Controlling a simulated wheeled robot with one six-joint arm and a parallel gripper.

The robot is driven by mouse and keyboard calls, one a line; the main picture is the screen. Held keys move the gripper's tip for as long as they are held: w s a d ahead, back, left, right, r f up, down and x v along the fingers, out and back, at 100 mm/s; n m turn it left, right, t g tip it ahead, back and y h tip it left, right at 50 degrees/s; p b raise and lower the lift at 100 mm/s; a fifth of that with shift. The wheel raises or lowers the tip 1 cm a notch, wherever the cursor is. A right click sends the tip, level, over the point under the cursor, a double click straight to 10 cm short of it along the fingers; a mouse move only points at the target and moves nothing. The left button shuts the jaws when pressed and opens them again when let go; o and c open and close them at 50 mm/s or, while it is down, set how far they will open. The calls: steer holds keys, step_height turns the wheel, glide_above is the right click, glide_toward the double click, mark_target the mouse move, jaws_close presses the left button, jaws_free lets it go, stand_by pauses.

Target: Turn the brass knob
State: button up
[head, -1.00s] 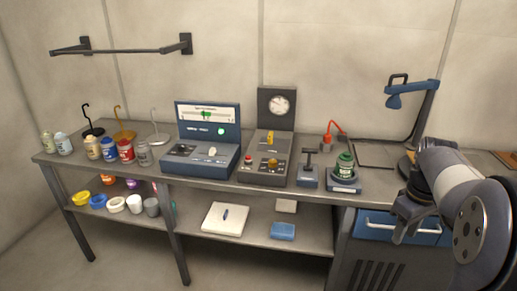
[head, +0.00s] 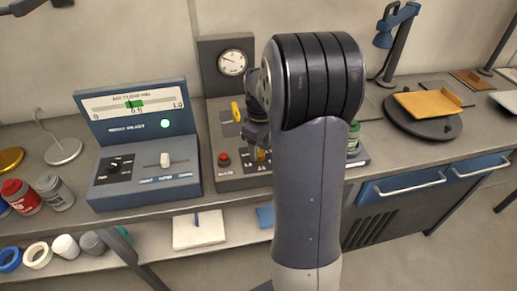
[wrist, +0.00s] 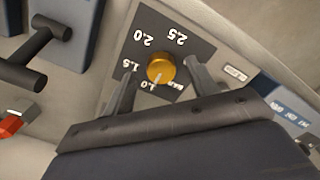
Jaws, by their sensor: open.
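The brass knob (wrist: 161,68) sits on a dark dial plate marked 1.0, 1.5, 2.0 and 2.5 in the wrist view. Its pale pointer line aims near the 1.0 mark. My gripper (wrist: 160,78) is open, with one finger on each side of the knob; I cannot tell whether either touches it. A round gauge (head: 231,63) stands on the panel behind.
A red button (head: 224,160) and a yellow lever (head: 236,110) are on the same box. A blue meter console (head: 145,190) stands to the left. A black T-handle (wrist: 45,45) shows near my gripper. A green jar (head: 354,137) is partly behind my arm.

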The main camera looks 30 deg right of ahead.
steer(key=shift+w+a+f, duration=0.15)
steer(key=shift+w+f, duration=0.15)
steer(key=shift+f, duration=0.8)
steer(key=c, duration=1)
steer(key=shift+o, duration=0.2)
steer(key=shift+m, duration=0.3)
steer(key=m, duration=0.5)
steer(key=shift+m, duration=0.3)
steer(key=m, duration=0.5)
steer(key=shift+m, duration=0.4)
